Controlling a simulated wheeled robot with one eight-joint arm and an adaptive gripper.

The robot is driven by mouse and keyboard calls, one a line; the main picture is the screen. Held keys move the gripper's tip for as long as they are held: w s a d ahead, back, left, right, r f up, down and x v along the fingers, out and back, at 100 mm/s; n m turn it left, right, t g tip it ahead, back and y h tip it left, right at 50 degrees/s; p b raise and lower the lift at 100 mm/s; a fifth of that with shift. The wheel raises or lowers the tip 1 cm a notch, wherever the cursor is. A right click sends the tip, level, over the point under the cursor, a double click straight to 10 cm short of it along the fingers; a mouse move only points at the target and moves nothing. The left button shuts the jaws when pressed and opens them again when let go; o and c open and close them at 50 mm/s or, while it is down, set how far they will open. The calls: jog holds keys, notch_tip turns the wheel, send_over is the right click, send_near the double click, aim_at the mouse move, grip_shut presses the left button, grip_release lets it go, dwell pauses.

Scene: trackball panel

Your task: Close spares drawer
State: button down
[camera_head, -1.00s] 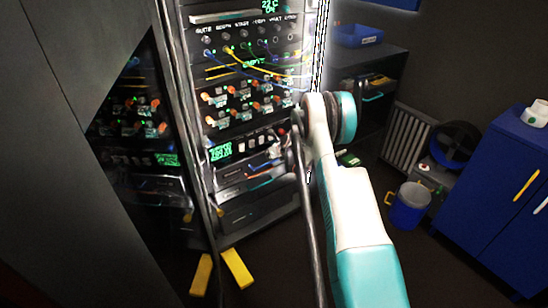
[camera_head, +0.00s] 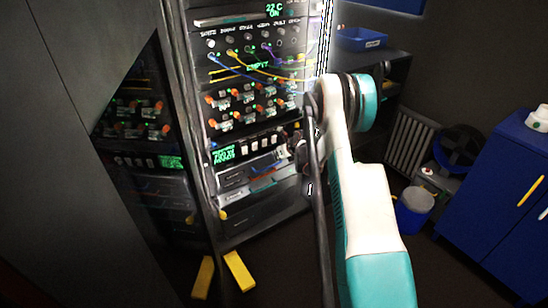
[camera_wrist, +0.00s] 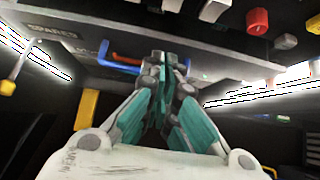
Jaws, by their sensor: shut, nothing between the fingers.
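The rack (camera_head: 262,215) stands left of my arm in the head view. Its spares drawer (camera_head: 262,180) is low in the rack, below the switch row, and appears pulled partly out, with blue and red contents (camera_head: 265,168) showing. In the wrist view a grey face bears a "SPARES" label (camera_wrist: 52,32), beside blue and red pieces (camera_wrist: 118,60). My gripper (camera_wrist: 168,62) is shut and empty, its fingertips near that grey face; contact cannot be told. In the head view my arm hides most of the gripper.
Patch cables (camera_head: 245,65) hang across the upper rack. A blue bucket (camera_head: 413,212) and a blue cabinet (camera_head: 500,205) stand to the right. The dark floor between is clear.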

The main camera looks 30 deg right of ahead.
jog(key=v, duration=0.5)
jog(key=s+a+f+n+p, duration=0.1)
jog(key=s+a+n+p, duration=0.15)
jog(key=a+n, duration=0.6)
jog(key=s+a+n+p, duration=0.1)
jog(key=a+n+p, duration=0.2)
jog(key=a+n, duration=0.6)
jog(key=shift+n, duration=0.25)
jog(key=b+x, duration=0.1)
jog(key=x, duration=0.3)
jog(key=w+r+b+x, duration=0.1)
jog(key=b+x, duration=0.1)
jog(key=x, duration=0.2)
jog(key=b+x, duration=0.2)
jog(key=x, duration=0.2)
jog(key=shift+w+d+r, duration=0.2)
jog(key=shift+w+d, duration=0.1)
jog(key=shift+w, duration=0.1)
jog(key=shift+w+r, duration=0.1)
jog(key=shift+w, duration=0.4)
